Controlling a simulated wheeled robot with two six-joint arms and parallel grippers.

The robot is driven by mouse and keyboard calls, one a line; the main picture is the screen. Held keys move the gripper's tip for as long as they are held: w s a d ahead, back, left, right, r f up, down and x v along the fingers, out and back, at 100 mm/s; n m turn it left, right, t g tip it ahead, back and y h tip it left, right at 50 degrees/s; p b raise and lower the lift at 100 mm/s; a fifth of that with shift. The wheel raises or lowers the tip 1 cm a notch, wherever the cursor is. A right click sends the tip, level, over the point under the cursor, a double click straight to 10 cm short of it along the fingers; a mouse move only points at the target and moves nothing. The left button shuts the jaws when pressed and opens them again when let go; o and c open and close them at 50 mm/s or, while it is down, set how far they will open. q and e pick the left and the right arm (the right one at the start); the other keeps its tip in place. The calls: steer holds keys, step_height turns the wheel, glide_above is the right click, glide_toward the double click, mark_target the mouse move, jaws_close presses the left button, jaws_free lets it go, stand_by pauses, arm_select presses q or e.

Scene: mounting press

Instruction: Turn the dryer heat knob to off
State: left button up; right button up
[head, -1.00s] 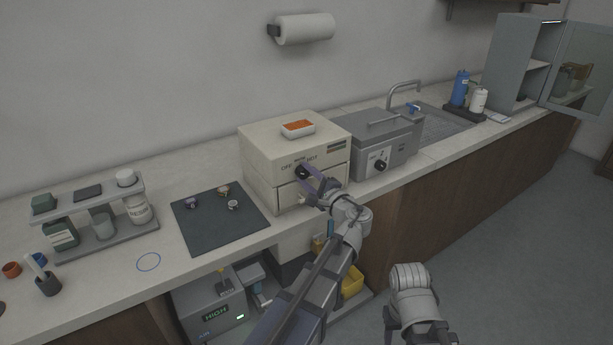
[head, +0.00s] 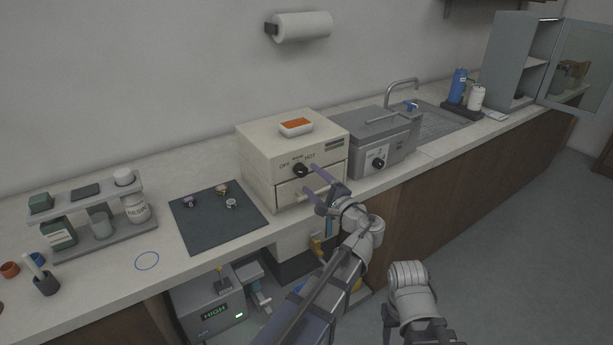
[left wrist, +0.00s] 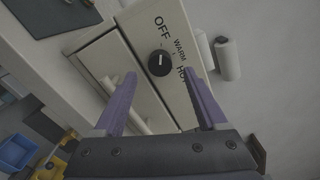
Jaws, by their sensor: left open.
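The dryer (head: 262,165) is a cream box on the counter with a drawer handle below its panel. Its round black heat knob (head: 300,170) sits under the printed OFF, WARM and HOT labels. In the left wrist view the knob (left wrist: 160,62) is unobstructed, and its short white mark lies along the direction of the OFF label, as far as I can tell. My left gripper (head: 309,181) is open, with purple fingers spread in front of the dryer's lower right front. It is apart from the knob, which shows beyond the fingertips. My right gripper is not visible; only part of the right arm shows.
A grey lidded bath (head: 372,145) stands right of the dryer. A dark mat (head: 215,235) with several small pieces lies to its left. An orange-filled tray (head: 296,126) sits on the dryer. A grey machine (head: 205,305) is below the counter.

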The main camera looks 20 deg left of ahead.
arm_select(q)
steer(key=shift+v, duration=1.65)
steer(key=shift+a+f, duration=0.1)
steer(key=s+a+f+n+g+h, duration=0.1)
steer(key=s+f+n+g+h, duration=0.4)
steer(key=f, duration=0.4)
steer(key=s+a+f+n+g+h, duration=0.2)
steer(key=s+f+n+g+h, duration=0.15)
steer(key=s+f, duration=0.45)
steer(key=s+d+f+n+g+h, duration=0.2)
steer(key=s+d+f+n+h, duration=0.1)
steer(key=d+f+h, duration=0.25)
steer(key=s+d+r+m+y+p, duration=0.1)
steer(key=s+d+r+m+p, duration=0.2)
steer(key=s+d+r+p, duration=0.3)
steer(key=d+r+p, duration=0.5)
steer(key=d, duration=0.1)
steer(key=shift+r+g, duration=0.35)
steer(key=shift+m, duration=0.25)
steer(key=shift+c, duration=0.2)
